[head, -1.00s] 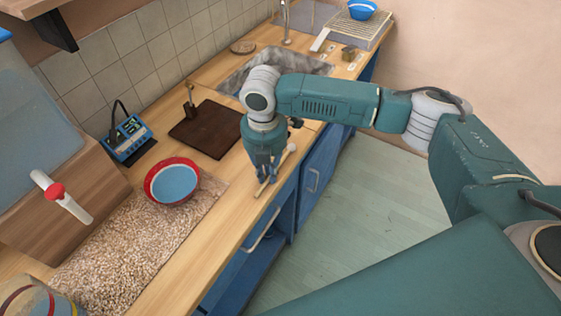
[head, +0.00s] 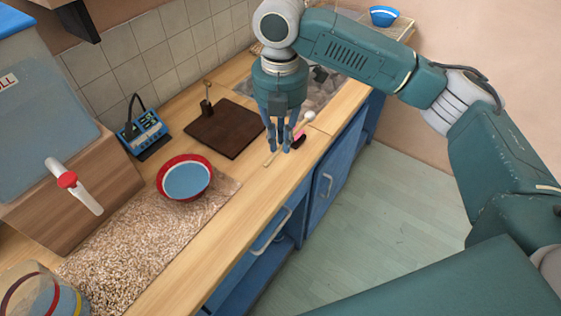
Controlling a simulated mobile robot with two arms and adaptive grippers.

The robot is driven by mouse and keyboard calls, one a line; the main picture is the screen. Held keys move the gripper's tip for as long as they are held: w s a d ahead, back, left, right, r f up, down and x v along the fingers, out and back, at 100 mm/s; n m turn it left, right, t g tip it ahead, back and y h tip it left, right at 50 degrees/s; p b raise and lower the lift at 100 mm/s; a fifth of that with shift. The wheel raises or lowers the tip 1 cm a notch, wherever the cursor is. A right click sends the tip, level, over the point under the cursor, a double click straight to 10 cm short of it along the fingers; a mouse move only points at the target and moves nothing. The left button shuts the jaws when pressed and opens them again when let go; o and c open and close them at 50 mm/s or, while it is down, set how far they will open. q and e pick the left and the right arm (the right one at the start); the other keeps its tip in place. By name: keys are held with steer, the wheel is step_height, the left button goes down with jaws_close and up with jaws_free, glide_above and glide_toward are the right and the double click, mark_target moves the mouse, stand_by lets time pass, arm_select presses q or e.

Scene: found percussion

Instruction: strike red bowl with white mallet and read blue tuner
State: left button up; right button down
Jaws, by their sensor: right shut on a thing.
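The red bowl (head: 161,181), with a pale blue inside, stands upright on a speckled mat (head: 126,252) on the counter. The blue tuner (head: 146,127) stands behind it near the tiled wall; its reading is too small to tell. My right gripper (head: 284,147) is shut on the wooden stick of the white mallet (head: 309,117), over the front part of the counter, to the right of the bowl. The mallet's white head points to the back right, clear of the bowl. My left gripper is not in view.
A dark brown board (head: 226,130) lies between tuner and gripper, with a small upright holder (head: 206,107) at its back corner. A small pink and black object (head: 299,136) lies behind the mallet.

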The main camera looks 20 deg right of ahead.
step_height(320, 180, up, 7)
steer(key=a+r+n+y+p, duration=0.2)
steer(key=a+y+p, duration=0.2)
steer(key=a, duration=0.8)
steer(key=w+a+r+n+y+p, duration=0.1)
steer(key=a+y, duration=0.4)
steer(key=a, duration=0.8)
steer(key=n+p, duration=0.1)
steer(key=p, duration=0.1)
steer(key=shift+a+r+n+p, duration=0.25)
steer(key=shift+r+n+p, duration=0.05)
steer(key=shift+r+p, duration=0.05)
steer(key=shift+f+b, duration=1.45)
steer(key=shift+f, duration=1.05)
step_height(320, 180, down, 7)
steer(key=w+g+b, duration=0.1)
steer(key=g+b, duration=0.1)
steer(key=b, duration=0.3)
step_height(320, 180, up, 7)
steer(key=p, duration=0.4)
steer(key=shift+w+d+m+y, duration=0.25)
steer(key=shift+w+m+y, duration=0.05)
steer(key=shift+m, duration=0.1)
